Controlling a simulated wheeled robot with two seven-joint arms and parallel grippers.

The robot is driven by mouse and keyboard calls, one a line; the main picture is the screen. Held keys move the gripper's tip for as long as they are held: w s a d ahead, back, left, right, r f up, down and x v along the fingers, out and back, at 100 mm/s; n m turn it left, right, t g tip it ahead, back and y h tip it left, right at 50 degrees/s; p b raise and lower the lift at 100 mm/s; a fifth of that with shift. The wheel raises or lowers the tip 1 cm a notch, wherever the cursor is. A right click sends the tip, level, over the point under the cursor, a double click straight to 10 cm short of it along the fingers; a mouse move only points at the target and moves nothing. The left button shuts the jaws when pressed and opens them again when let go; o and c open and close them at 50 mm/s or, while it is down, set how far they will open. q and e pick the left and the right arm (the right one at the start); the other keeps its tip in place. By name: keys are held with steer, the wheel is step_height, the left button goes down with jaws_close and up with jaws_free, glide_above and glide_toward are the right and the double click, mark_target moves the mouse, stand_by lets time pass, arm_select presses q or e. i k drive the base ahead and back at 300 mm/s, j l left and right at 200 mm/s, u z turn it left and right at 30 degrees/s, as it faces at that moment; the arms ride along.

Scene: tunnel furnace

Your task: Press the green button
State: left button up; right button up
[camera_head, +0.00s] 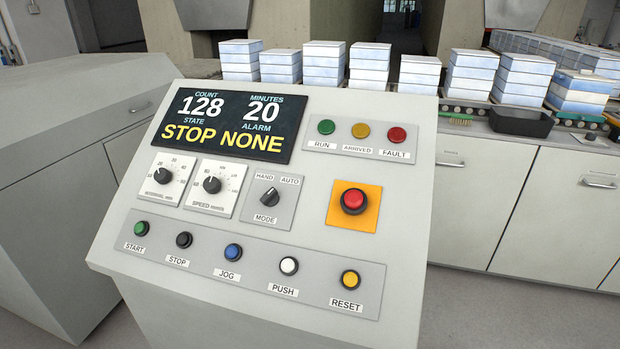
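The green button (141,229) sits at the left end of the lower button row on the sloped grey control panel (330,275), above a label reading START. A green RUN lamp (326,127) is at the upper right of the panel, beside a yellow and a red lamp. The screen (228,127) shows count 128, minutes 20, state STOP, alarm NONE. Neither of my grippers is in the head view, and nothing covers the green button.
A black STOP button (184,240) is just right of the green one, then blue, white and yellow buttons. A red mushroom button (354,200) sits on an orange plate. Grey cabinets (75,170) stand close on the left. Stacked white-blue boxes (323,64) stand behind.

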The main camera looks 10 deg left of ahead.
mark_target(140, 227)
steer(key=u, duration=1.45)
steer(key=i+j+z, duration=0.1)
steer(key=j+z, duration=0.15)
steer(key=j, duration=0.25)
steer(key=j+z, duration=0.3)
steer(key=j, duration=0.2)
steer(key=j+z, duration=0.25)
steer(key=j, duration=0.25)
steer(key=k+j+z, duration=0.1)
steer(key=j+z, duration=0.15)
steer(key=j, duration=0.25)
steer(key=k+j+z, duration=0.1)
steer(key=j+z, duration=0.2)
steer(key=j, duration=0.2)
steer(key=k+j+z, duration=0.25)
steer(key=j, duration=0.25)
steer(key=i, duration=0.1)
